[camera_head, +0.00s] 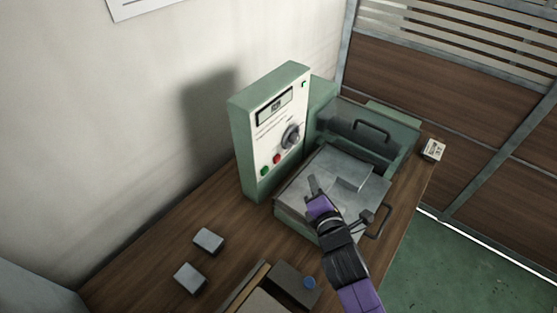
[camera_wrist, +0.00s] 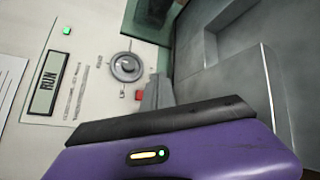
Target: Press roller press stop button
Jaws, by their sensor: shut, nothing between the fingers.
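The roller press (camera_head: 243,140) stands on the table with a green housing and a pale upright panel. The panel carries a display, a dial (camera_head: 291,135), a red button (camera_head: 277,159) and a green button (camera_head: 264,171). In the wrist view the display (camera_wrist: 46,80) reads RUN, and the red button (camera_wrist: 138,95) shows beside my fingers, below the dial (camera_wrist: 126,67). My gripper (camera_head: 312,184) is shut and empty, over the press's metal bed in front of the panel. In the wrist view my fingers (camera_wrist: 157,92) appear close to the red button; contact cannot be told.
The metal bed (camera_head: 300,194) with a black handle (camera_head: 379,222) lies under my gripper. A clear cover (camera_head: 345,133) with a handle is behind it. Two grey blocks (camera_head: 208,240) sit front left, and a box with a blue knob (camera_head: 309,282) is at the front.

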